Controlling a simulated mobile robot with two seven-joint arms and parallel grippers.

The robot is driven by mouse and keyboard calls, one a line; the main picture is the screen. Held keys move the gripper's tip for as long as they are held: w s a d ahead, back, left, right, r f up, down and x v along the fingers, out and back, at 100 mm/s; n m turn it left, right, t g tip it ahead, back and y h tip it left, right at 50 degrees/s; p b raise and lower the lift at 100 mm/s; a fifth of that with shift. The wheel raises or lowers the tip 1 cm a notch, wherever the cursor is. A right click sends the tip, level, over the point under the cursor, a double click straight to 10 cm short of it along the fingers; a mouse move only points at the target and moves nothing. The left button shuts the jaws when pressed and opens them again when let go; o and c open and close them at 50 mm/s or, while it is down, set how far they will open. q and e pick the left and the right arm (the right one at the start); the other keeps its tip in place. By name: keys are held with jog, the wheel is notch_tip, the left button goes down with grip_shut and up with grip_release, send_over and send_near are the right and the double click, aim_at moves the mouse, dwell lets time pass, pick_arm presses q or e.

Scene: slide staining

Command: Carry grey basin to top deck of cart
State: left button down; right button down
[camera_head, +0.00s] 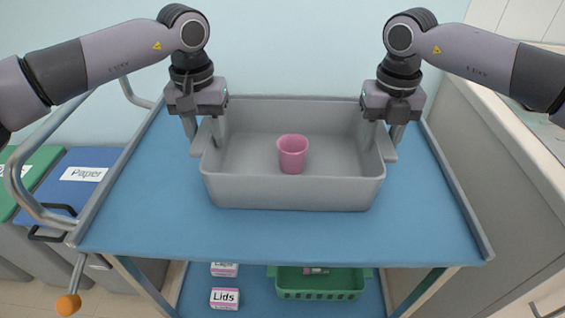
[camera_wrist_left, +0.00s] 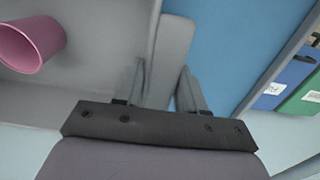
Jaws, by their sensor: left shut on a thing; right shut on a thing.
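The grey basin (camera_head: 290,193) is at the middle of the blue top deck (camera_head: 430,235) of the cart. It is upright; I cannot tell whether its bottom touches the deck. A pink cup (camera_head: 292,154) stands inside it. My left gripper (camera_head: 204,136) is shut on the basin's left side, at the handle. My right gripper (camera_head: 384,134) is shut on the basin's right side handle. In the left wrist view, the left fingers (camera_wrist_left: 166,90) straddle the grey rim, with the pink cup (camera_wrist_left: 30,42) at the upper left.
The cart's lower deck (camera_head: 255,285) holds boxes marked Lids (camera_head: 224,298) and a green basket (camera_head: 320,285). A blue bin marked Paper (camera_head: 75,180) and a green bin (camera_head: 35,170) stand left. A counter (camera_head: 490,150) stands close on the right.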

pick_arm(q)
jog(key=c, duration=0.8)
grip_release()
jog(key=shift+d, duration=0.3)
pick_arm(e)
jog(key=c, duration=0.8)
grip_release()
jog(key=shift+a, duration=0.3)
pick_arm(q)
jog(key=shift+o, duration=0.7)
pick_arm(e)
jog(key=shift+o, duration=0.7)
pick_arm(q)
jog(key=shift+a, duration=0.2)
pick_arm(e)
jog(key=shift+d, duration=0.2)
jog(key=shift+d, duration=0.1)
jog(key=shift+r, duration=0.1)
pick_arm(q)
notch_tip(320, 180, up, 12)
pick_arm(e)
notch_tip(320, 180, up, 12)
pick_arm(q)
jog(key=shift+s, duration=0.1)
pick_arm(e)
jog(key=shift+f, duration=0.2)
